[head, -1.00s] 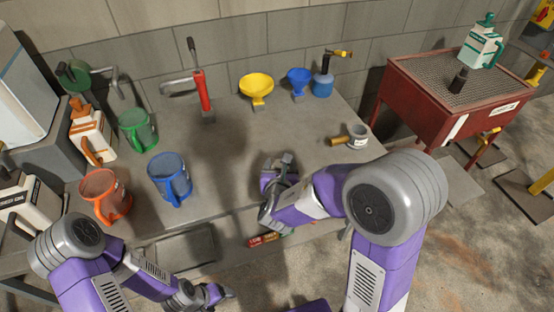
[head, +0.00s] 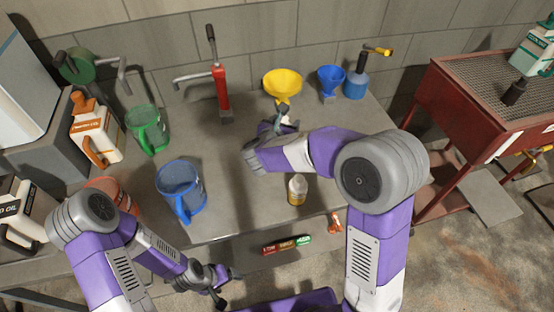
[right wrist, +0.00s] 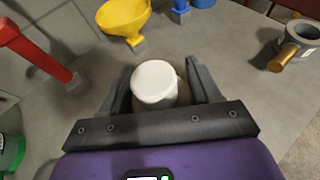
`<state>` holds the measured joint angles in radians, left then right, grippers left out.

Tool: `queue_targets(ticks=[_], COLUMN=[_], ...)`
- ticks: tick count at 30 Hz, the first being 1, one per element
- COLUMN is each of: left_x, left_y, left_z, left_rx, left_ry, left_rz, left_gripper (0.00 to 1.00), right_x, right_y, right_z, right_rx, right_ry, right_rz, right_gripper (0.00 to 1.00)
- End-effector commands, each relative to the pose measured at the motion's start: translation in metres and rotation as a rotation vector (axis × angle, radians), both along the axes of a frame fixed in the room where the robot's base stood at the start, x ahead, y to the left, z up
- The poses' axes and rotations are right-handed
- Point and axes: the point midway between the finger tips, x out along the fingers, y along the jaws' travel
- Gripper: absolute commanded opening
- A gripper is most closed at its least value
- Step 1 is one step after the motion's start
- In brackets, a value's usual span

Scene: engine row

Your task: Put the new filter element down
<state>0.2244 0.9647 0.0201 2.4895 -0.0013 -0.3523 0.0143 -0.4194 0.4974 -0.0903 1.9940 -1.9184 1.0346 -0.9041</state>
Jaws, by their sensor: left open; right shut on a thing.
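The new filter element (right wrist: 155,84) is a white cylinder with a rounded top, seen from above in the right wrist view. My right gripper (right wrist: 155,88) is shut on it, with one dark finger on each side. In the head view my right gripper (head: 279,120) is over the bench just in front of the yellow funnel; the element is hard to make out there. Whether its bottom touches the bench cannot be told. My left gripper (head: 226,280) is open and empty in front of the bench's front edge, low in the head view.
A grey cup with a brass handle (right wrist: 299,42) stands right of my right gripper. Bare bench lies left of it.

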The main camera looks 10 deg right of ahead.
Motion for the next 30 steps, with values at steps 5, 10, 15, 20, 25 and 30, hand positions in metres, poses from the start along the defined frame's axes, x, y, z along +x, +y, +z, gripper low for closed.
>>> queue_targets(ticks=[5,10,15,20,25,30], left_x=[-0.001,-0.001,-0.001,-0.001,-0.001,-0.001], left_y=[0.0,0.0,0.0,0.0,0.0,0.0], left_z=[-0.017,-0.026,-0.033,-0.035,-0.041,-0.043], left_rx=[0.0,0.0,0.0,0.0,0.0,0.0], left_ry=[0.002,0.002,0.001,0.001,0.001,0.001], left_rz=[0.0,0.0,0.001,0.001,0.0,0.001], left_gripper=[0.8,0.8,0.8,0.8,0.8,0.8], right_x=[-0.001,-0.001,-0.001,-0.001,-0.001,-0.001], right_y=[0.0,0.0,0.0,0.0,0.0,0.0], right_z=[-0.026,-0.055,-0.083,-0.093,-0.116,-0.127], right_rx=[0.0,-0.002,0.0,0.0,-0.002,0.001], right_ry=[-0.001,0.003,0.001,-0.002,0.001,-0.003], right_rz=[0.0,0.0,0.0,0.0,0.001,0.0], right_gripper=[0.31,0.31,0.31,0.31,0.31,0.31])
